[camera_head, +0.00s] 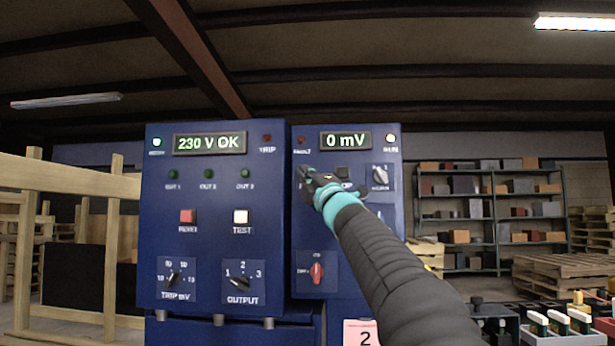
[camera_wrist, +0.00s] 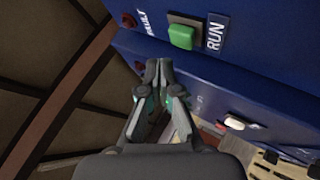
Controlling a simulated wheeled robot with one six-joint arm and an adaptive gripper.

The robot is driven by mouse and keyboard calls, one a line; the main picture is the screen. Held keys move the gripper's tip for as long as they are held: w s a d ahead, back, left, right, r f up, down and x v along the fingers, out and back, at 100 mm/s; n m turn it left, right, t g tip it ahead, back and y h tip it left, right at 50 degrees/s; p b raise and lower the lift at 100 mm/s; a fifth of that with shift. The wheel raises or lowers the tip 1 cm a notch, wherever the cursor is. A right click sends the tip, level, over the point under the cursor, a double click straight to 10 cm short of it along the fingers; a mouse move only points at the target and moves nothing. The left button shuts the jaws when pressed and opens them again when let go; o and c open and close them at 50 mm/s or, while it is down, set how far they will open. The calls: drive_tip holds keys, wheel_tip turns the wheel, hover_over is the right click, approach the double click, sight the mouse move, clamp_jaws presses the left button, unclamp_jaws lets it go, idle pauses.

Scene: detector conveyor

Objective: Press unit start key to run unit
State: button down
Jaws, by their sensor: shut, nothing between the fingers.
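In the head view two blue panels stand side by side. The right panel (camera_head: 312,215) has a display (camera_head: 345,140) reading "0 mV", a dark lamp (camera_head: 301,140) at its upper left and a lit lamp (camera_head: 390,138) at its upper right, labelled RUN. My gripper (camera_head: 303,175) is in front of this panel below the display and hides part of its keys and labels. In the wrist view a green key (camera_wrist: 181,36) has a RUN label beside it. My gripper (camera_wrist: 158,66) is shut and empty, below and left of this key in that picture. I cannot tell whether the fingertips touch the panel.
The left panel (camera_head: 155,215) reads "230 V OK" and has a red key (camera_head: 188,215), a white key (camera_head: 241,216) and two knobs. A red switch (camera_head: 317,272) and a knob (camera_head: 380,176) are on the right panel. Shelves (camera_head: 490,215) stand behind at right.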

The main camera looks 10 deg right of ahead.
drive_tip(key=s, duration=0.2)
drive_tip(key=s+a+b, duration=0.1)
drive_tip(key=s, duration=0.1)
drive_tip(key=shift+a, duration=0.15)
idle(0.8)
